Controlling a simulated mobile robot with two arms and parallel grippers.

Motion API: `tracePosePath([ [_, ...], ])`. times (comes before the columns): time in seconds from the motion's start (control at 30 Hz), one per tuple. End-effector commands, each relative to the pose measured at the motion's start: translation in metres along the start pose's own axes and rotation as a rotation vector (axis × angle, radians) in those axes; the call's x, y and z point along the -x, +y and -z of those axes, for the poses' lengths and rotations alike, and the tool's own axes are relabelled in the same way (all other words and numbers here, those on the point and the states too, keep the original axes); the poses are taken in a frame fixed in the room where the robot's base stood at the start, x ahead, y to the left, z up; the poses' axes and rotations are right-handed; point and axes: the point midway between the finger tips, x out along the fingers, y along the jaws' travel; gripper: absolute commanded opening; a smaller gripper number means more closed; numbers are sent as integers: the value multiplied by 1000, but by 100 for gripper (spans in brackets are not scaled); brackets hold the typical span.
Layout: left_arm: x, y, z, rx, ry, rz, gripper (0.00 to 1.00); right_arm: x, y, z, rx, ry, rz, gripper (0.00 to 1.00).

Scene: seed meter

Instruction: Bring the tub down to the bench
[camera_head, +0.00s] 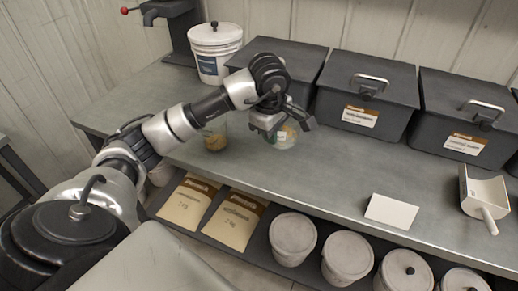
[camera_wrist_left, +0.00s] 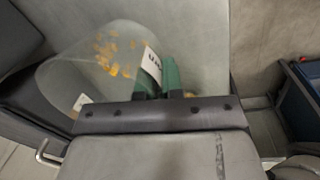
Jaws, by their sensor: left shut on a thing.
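A clear tub (camera_head: 285,138) with a label shows below my left gripper (camera_head: 280,122) at the middle of the bench. In the left wrist view the tub (camera_wrist_left: 110,62) is see-through, with orange-yellow bits inside and white labels. The green fingertips of my left gripper are shut on its wall. In the wrist view the tub looks tilted. The gripper hides part of it in the head view, and I cannot tell whether its base touches the grey bench (camera_head: 330,172). My right gripper is not in view.
A second clear container (camera_head: 215,136) with yellowish contents stands left of the tub. A white bucket (camera_head: 214,52) and dark lidded bins (camera_head: 362,98) line the back. A white card (camera_head: 391,211) and a scoop (camera_head: 485,195) lie to the right. Bare bench lies between.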

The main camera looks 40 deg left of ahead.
Motion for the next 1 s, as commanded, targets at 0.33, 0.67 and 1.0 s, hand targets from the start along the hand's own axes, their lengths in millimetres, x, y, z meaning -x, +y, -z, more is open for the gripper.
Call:
tracePosePath([
  [0.33, -23, -21, 28, -3, -1, 1, 0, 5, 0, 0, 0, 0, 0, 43],
  [0.67, -58, -25, 28, -3, -1, -2, 0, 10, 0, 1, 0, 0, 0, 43],
  [1.0, -60, -25, 28, -3, 0, -2, 12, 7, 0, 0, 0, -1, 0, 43],
])
